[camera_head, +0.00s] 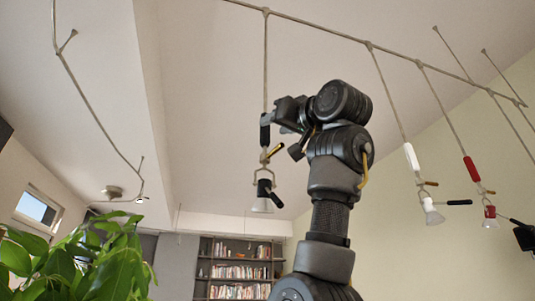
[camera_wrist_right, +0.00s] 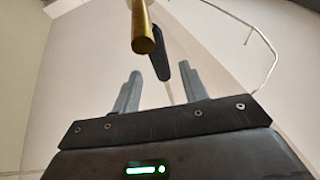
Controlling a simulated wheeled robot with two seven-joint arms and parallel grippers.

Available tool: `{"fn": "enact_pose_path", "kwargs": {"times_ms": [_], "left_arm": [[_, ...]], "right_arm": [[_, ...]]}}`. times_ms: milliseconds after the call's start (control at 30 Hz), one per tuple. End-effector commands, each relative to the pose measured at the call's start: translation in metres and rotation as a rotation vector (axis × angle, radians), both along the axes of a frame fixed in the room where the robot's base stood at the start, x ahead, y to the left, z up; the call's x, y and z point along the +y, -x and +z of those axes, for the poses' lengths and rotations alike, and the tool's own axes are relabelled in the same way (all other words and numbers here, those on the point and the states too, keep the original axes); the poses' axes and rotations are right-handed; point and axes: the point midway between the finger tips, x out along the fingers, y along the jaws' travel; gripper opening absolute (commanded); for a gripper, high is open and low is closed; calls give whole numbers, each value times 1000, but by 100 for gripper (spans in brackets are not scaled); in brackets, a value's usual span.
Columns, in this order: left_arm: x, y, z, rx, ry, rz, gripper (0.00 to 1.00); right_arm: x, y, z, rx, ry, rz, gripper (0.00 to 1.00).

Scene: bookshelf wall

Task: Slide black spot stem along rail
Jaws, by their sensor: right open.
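The black spot stem (camera_head: 265,131) hangs from the ceiling rail (camera_head: 315,27), with a black sleeve, a brass crossbar (camera_head: 273,152) below it and a black-and-white lamp head (camera_head: 263,197) at the bottom. My right gripper (camera_head: 284,130) is beside the sleeve, on its right side. In the right wrist view its two grey fingers (camera_wrist_right: 159,72) are apart. The brass bar (camera_wrist_right: 144,32) shows large above the fingers. My left gripper is not in view.
A white spot stem (camera_head: 412,157) and a red spot stem (camera_head: 471,169) hang further right on the same rail. Another bent rail (camera_head: 85,103) runs along the left. Plant leaves (camera_head: 90,262) fill the lower left. A bookshelf (camera_head: 236,269) stands behind.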

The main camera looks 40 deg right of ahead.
Motion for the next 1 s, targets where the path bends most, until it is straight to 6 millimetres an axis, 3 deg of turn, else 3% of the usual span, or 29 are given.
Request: {"fn": "enact_pose_path", "kwargs": {"times_ms": [33,100,300,1000], "left_arm": [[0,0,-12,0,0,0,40],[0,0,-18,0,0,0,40],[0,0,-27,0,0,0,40],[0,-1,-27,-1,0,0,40]], "right_arm": [[2,11,-9,-3,0,0,43],[3,21,-13,-3,0,0,43],[6,41,-18,-1,0,0,43],[7,44,-18,0,0,0,43]]}}
